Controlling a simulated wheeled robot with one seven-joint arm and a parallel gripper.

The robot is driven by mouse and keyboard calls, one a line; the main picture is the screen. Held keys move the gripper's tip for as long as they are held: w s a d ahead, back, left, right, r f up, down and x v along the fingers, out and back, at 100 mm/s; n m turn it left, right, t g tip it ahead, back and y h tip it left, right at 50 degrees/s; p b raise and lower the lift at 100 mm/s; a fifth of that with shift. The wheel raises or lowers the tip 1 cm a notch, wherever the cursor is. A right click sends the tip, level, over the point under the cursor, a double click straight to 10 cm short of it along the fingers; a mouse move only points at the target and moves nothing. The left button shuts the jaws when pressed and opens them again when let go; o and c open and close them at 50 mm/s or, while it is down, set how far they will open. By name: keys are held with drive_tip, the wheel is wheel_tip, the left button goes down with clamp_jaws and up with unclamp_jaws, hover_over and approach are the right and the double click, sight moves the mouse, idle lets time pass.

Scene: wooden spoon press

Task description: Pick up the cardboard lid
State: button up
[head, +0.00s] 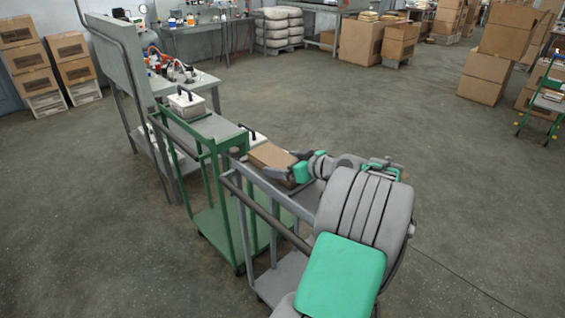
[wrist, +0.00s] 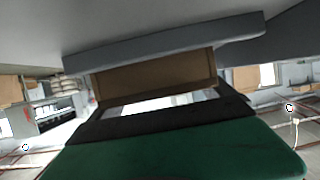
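The brown cardboard lid (head: 271,157) lies at the far end of the grey cart in the head view. My gripper (head: 291,168) is at its right end, with dark fingers beside or against the cardboard. In the wrist view, a brown cardboard face (wrist: 155,82) stands ahead of the dark and green parts of my gripper. A bright gap shows between this face and those parts. The fingertips cannot be made out clearly, so I cannot tell whether they grip the lid.
The grey cart (head: 281,272) has a raised handle bar. A green cart (head: 211,226) stands close to its left, carrying a pale box with a black handle (head: 186,103). A workbench (head: 196,82) stands farther left.

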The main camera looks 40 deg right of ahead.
drive_tip(key=c, duration=1)
drive_tip(key=shift+r, duration=0.1)
